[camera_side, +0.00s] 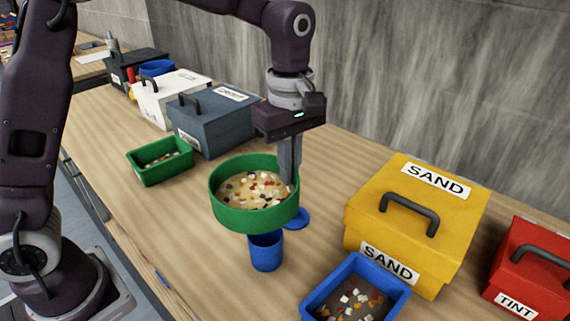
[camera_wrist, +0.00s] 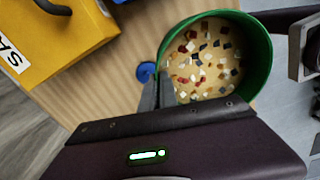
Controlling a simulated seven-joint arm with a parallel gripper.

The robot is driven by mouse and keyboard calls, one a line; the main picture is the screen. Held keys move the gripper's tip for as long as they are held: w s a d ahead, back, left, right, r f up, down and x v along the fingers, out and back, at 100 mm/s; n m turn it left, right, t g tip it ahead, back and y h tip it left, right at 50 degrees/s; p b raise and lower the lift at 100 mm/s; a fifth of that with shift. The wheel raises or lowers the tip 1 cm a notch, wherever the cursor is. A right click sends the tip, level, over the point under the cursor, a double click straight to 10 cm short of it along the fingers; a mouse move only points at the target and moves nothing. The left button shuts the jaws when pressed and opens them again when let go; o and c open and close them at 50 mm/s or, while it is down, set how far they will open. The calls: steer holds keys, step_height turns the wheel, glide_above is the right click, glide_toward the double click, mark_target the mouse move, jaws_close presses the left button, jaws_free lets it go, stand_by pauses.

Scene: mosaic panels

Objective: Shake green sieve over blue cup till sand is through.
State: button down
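The green sieve (camera_side: 250,219) is a round, deep-walled pan. It holds tan sand (camera_side: 240,199) with several small coloured and white tile pieces in it. My gripper (camera_side: 289,172) is shut on the sieve's rim at its right side. It holds the sieve up in the air, roughly level. The blue cup (camera_side: 266,255) stands upright on the table under the sieve, its top partly hidden by the sieve. In the wrist view the sieve (camera_wrist: 263,55) hides the cup, and sand (camera_wrist: 215,72) still covers its floor between the pieces. No falling sand is visible.
A blue round lid (camera_side: 298,221) lies behind the cup. A yellow SAND box (camera_side: 373,211), a red TINT box (camera_side: 541,274) and a blue tray (camera_side: 401,293) of pieces stand right. A green tray (camera_side: 152,179), grey box (camera_side: 220,128) and white box (camera_side: 163,107) stand left.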

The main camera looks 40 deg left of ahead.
mark_target(293, 187)
steer(key=shift+d, duration=0.8)
steer(key=shift+d, duration=0.1)
steer(key=shift+a+f, duration=0.3)
steer(key=shift+f, duration=0.65)
steer(key=shift+a+f, duration=0.3)
steer(key=shift+f, duration=0.65)
steer(key=shift+d, duration=0.1)
steer(key=shift+d, duration=1.05)
